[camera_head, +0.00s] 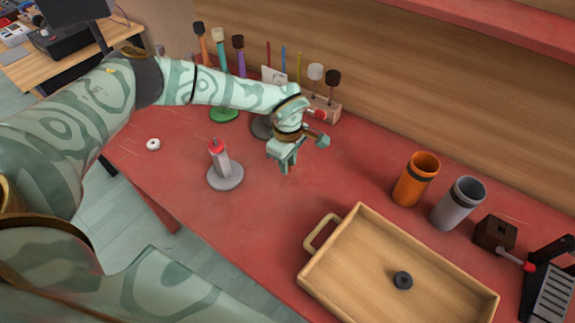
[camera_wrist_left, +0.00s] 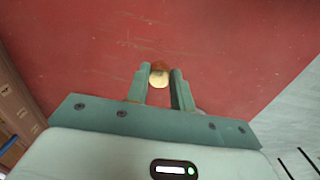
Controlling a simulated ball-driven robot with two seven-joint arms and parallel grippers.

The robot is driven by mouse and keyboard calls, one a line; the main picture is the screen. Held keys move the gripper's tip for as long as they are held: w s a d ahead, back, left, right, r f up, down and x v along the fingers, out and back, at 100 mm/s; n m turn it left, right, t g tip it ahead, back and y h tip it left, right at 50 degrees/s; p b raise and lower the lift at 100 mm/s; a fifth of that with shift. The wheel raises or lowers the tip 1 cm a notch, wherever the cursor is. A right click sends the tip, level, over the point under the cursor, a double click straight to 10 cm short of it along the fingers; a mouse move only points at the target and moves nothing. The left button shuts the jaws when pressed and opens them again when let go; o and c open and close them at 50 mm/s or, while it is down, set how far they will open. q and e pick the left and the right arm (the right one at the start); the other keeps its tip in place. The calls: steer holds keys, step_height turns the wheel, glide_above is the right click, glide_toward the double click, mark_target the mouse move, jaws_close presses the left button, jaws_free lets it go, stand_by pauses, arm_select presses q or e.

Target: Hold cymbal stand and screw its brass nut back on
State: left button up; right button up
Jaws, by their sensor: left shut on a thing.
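A grey stand with a round base (camera_head: 226,177) and a short pale post with a red top (camera_head: 217,144) stands upright on the red table; I take it for the cymbal stand. My left gripper (camera_head: 284,168) is to the right of it, apart from it, pointing down over the table. In the left wrist view, the left gripper (camera_wrist_left: 160,76) is shut on a small round brass nut (camera_wrist_left: 159,79) between its fingertips. The nut cannot be made out in the head view. My right gripper is not in view.
A wooden tray (camera_head: 350,289) with a black ring (camera_head: 403,280) is at front right. Orange (camera_head: 414,181) and grey cups (camera_head: 457,204) stand behind it. A small white ring (camera_head: 153,144) lies at left. Mallets stand along the back. Table around the gripper's right is clear.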

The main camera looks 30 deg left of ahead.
arm_select(q)
steer(key=s+d+r+p, duration=0.1)
steer(key=s+d+r, duration=0.1)
steer(key=s+r, duration=0.2)
steer(key=s+d+r+p, duration=0.2)
steer(key=s+r, duration=0.3)
steer(key=s, duration=0.4)
steer(key=shift+d, duration=0.25)
steer(key=shift+w+r, duration=0.1)
step_height(320, 180, up, 12)
steer(key=s+a+m, duration=0.1)
steer(key=m, duration=1.5)
steer(key=shift+s, duration=0.35)
steer(key=shift+a, duration=0.1)
